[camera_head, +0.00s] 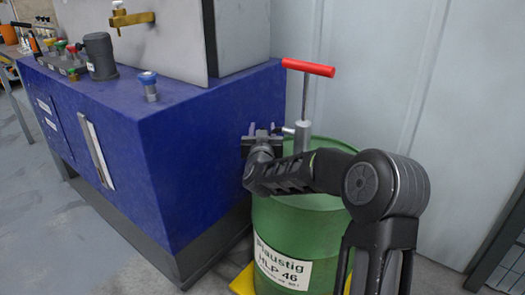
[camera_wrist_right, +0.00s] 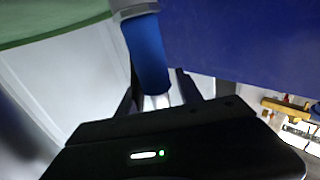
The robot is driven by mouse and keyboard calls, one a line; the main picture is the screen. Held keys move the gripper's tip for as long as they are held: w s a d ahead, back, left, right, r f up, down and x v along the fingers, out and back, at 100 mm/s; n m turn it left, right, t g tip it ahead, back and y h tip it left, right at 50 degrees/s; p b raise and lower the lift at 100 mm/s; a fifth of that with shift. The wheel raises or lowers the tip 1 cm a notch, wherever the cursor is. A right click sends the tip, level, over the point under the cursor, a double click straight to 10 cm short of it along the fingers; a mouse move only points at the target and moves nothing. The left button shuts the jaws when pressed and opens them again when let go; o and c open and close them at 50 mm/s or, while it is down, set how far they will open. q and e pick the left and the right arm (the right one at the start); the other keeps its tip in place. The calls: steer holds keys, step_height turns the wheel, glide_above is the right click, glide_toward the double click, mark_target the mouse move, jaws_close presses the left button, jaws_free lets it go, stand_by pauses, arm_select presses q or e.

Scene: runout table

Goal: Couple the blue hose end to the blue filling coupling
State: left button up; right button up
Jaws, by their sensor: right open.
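The blue hose end (camera_wrist_right: 148,55) shows in the right wrist view, with a grey collar above and a pale metal tip below. It lies between the parted fingers of my right gripper (camera_wrist_right: 157,97), which is open. In the head view this gripper (camera_head: 263,130) is beside the pump on the green drum, near the cabinet's right side, and I cannot make out the hose end there. A blue-capped fitting (camera_head: 149,86), which looks like the blue filling coupling, stands upright on the blue cabinet's top, left of the gripper and apart from it. My left gripper is not in view.
The blue cabinet (camera_head: 205,125) carries a grey housing with a brass tap (camera_head: 130,18), a dark cylinder (camera_head: 100,56) and several coloured caps. The green drum (camera_head: 290,225) holds a pump with a red handle (camera_head: 308,67). A pale wall (camera_head: 400,80) stands behind.

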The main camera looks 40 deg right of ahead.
jaws_close()
stand_by(0.3)
stand_by(1.1)
